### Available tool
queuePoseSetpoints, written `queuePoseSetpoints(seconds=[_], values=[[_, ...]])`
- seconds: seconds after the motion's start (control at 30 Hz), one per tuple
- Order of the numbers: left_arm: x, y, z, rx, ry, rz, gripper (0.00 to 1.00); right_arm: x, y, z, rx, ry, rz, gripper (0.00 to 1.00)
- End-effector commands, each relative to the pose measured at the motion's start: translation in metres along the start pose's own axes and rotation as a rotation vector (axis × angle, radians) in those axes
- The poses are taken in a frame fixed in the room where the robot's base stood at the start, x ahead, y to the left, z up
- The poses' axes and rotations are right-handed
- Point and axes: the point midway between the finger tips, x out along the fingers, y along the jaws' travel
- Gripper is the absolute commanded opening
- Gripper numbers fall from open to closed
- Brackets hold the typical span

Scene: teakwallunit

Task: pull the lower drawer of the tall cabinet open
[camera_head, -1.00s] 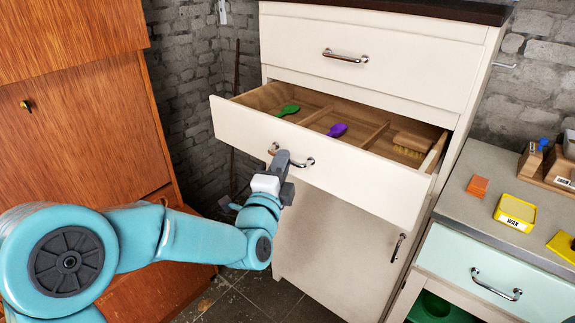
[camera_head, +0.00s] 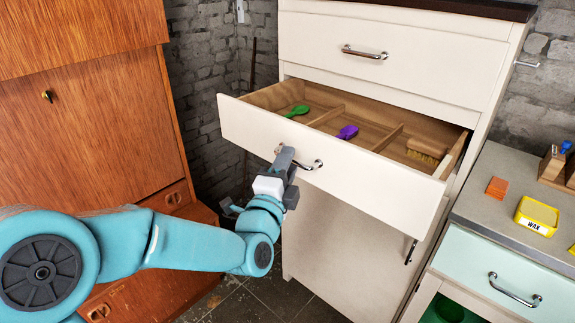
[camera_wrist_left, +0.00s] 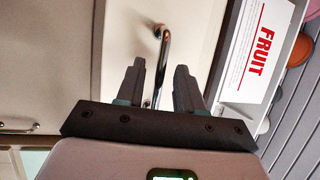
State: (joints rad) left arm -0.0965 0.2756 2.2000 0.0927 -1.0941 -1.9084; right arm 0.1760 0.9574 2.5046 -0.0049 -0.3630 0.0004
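The tall cream cabinet (camera_head: 345,248) has a shut upper drawer (camera_head: 400,50) and a lower drawer (camera_head: 350,165) that stands partly pulled out. Inside it lie a green brush (camera_head: 297,111), a purple brush (camera_head: 347,132) and a wooden brush (camera_head: 426,149). My left gripper (camera_head: 284,158) is at the left part of the lower drawer's chrome handle (camera_head: 312,166). In the left wrist view, the handle (camera_wrist_left: 163,45) runs between the two spread fingers (camera_wrist_left: 160,85), with gaps showing; their contact is unclear. My right gripper is not in view.
An orange-brown wooden cabinet (camera_head: 85,130) stands at the left. At the right, a grey counter (camera_head: 480,205) holds an orange block (camera_head: 496,187) and a yellow wax box (camera_head: 537,215). The wrist view shows a label reading FRUIT (camera_wrist_left: 263,52). Dark floor lies in front of the cream cabinet.

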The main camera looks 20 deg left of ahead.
Motion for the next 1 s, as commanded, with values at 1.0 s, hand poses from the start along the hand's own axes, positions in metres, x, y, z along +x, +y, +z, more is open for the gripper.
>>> queuePoseSetpoints(seconds=[1.0], values=[[-0.134, 0.007, 0.001, -0.001, -0.001, -0.010, 0.37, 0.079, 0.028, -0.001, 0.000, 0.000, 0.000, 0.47]])
